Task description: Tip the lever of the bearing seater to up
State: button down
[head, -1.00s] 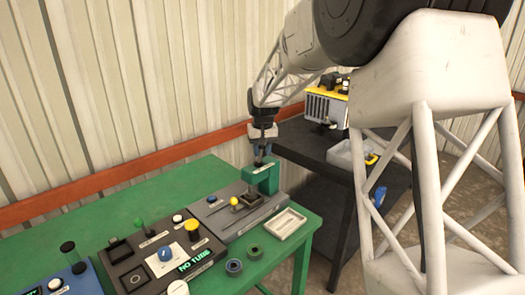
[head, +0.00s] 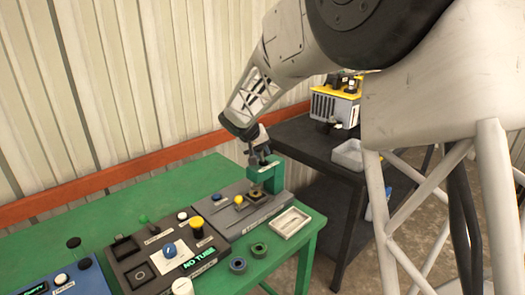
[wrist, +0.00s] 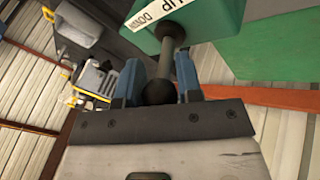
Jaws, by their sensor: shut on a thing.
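The bearing seater is a grey base (head: 228,222) with a green press head (head: 270,176) at the back right of the green table. Its lever is a grey rod (wrist: 184,62) with a dark ball knob (wrist: 160,92), coming out of the green head beside a white label reading UP and DOWN. My gripper (wrist: 160,88) has blue fingers on both sides of the knob and is shut on it. In the head view my gripper (head: 261,155) is tilted at the top of the press head, and the lever is mostly hidden there.
A yellow knob (head: 238,200) and a pale tray (head: 290,222) are close by. Two dark rings (head: 258,250) lie at the front. A control box (head: 140,262) reading NO TUBE stands left. A dark bench (head: 320,150) and the wall (head: 90,90) are behind.

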jog(key=shift+s+a, duration=0.15)
dwell(0.5)
jog(key=c, duration=0.8)
grip_release()
jog(key=shift+r, duration=0.1)
jog(key=shift+v, duration=3.75)
jog(key=shift+s+a, duration=0.15)
jog(key=shift+a, duration=0.05)
